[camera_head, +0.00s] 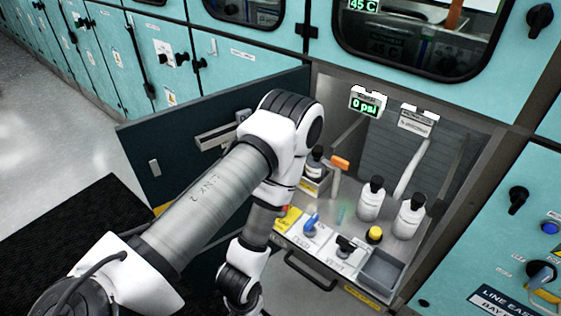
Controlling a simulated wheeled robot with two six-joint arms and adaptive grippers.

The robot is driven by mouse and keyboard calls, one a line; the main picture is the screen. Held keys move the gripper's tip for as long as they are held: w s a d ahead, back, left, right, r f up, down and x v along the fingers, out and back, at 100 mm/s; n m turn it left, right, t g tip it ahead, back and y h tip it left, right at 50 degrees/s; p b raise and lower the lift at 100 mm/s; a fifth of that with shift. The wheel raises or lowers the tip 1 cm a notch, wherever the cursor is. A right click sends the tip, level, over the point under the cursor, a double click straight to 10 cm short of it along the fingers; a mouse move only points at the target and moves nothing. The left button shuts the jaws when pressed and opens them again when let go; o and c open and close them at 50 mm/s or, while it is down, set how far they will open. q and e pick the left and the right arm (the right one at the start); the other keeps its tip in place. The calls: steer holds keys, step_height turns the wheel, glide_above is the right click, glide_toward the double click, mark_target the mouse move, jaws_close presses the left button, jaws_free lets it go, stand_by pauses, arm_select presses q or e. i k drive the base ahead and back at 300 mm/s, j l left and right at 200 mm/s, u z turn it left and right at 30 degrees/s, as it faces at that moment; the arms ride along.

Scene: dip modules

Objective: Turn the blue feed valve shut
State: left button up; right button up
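The blue feed valve (311,222) is a small blue handle standing on a pale panel at the front left of the open bay. A black-handled valve (345,243) stands just right of it. A display (365,104) above reads 0 psi. My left arm comes in from the lower left, bends at a white and black joint, and runs down to its wrist just left of the panel. The wrist is apart from the blue handle. My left gripper's fingers do not show. My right arm and gripper are not in view.
White bottles with black caps (370,200) stand in the bay behind a yellow knob (375,235). An orange handle (340,162) is further back. A grey bin (380,268) is at the front right. An open dark door (150,140) lies behind my arm.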

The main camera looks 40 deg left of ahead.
mark_target(309, 226)
steer(key=u, duration=0.8)
steer(key=l, duration=0.3)
